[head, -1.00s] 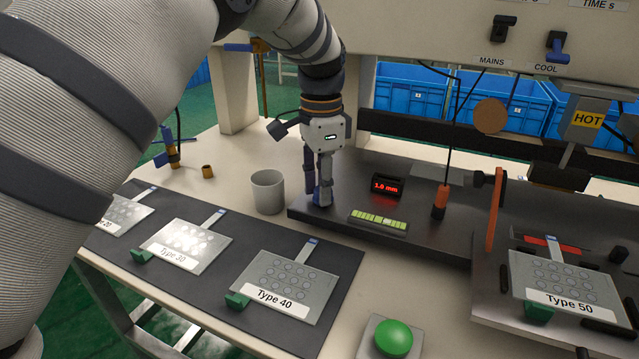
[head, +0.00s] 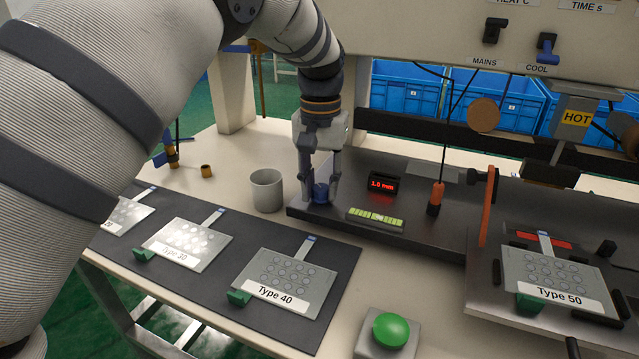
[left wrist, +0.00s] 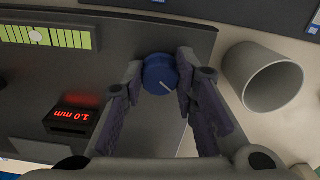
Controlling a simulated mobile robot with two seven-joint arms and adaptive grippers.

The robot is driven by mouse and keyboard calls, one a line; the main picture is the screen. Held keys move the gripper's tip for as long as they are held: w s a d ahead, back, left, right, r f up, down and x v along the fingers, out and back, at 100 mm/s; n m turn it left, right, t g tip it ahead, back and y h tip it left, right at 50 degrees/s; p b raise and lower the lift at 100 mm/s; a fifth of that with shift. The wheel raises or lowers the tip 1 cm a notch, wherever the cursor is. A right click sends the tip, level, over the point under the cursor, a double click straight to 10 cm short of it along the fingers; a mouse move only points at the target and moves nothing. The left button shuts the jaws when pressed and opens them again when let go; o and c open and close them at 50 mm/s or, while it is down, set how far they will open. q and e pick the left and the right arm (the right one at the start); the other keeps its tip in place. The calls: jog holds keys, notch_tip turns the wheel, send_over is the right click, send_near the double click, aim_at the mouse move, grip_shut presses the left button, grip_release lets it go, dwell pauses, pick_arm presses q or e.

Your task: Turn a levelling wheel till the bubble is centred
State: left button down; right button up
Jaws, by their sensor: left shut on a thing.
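The levelling wheel (head: 320,193) is a blue knob at the left end of the dark plate. In the left wrist view the wheel (left wrist: 160,73) shows a white line on its top, slanting down to the right. My left gripper (head: 321,196) points down with its fingers on either side of the wheel, shut on it. The fingers also show in the left wrist view (left wrist: 161,85). The level (head: 375,219) is a yellow-green vial right of the wheel. My right gripper is not in view.
A red display (head: 384,184) reads about 1.0 mm behind the level. A grey cup (head: 267,190) stands close left of the gripper. An orange-handled tool (head: 436,197) stands right of the level. Type-labelled plates lie on a dark mat (head: 335,290); a green button (head: 391,330) is in front.

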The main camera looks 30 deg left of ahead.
aim_at(322, 188)
pick_arm(q)
jog(key=n, duration=0.5)
jog(key=shift+d+n, duration=0.1)
jog(key=shift+n, duration=0.2)
jog(key=n, duration=0.5)
jog(key=shift+w, duration=0.1)
jog(key=shift+n, duration=0.4)
jog(key=c, duration=1.3)
grip_release()
notch_tip(322, 188, up, 12)
